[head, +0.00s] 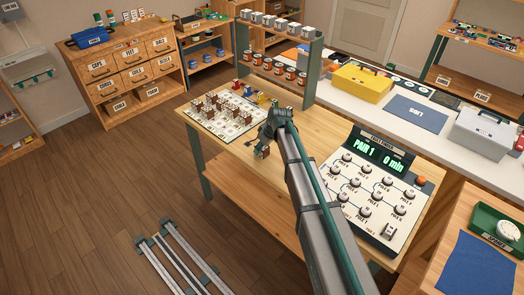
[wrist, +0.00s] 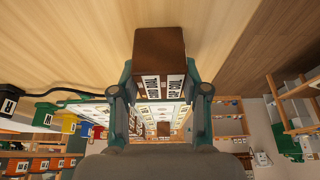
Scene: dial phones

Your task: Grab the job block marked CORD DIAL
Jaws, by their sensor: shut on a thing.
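My gripper (head: 264,142) is above the wooden bench, beside the white board's right corner. In the wrist view my gripper (wrist: 160,95) is shut on a brown block (wrist: 160,42), one green-grey finger on each side. The same block (head: 262,152) shows small below my gripper in the head view. White labels with dark print face the wrist camera, but I cannot read them surely, so I cannot tell if it is CORD DIAL. Several similar brown blocks (head: 227,106) stand on the white board (head: 200,126).
The wooden bench (head: 220,151) carries the board and a PAIR 1 console (head: 376,185) at right. A two-level rack (head: 312,62) with orange cans stands behind. Small coloured pieces (head: 262,98) sit by the board. Bare wood shows in front of the board.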

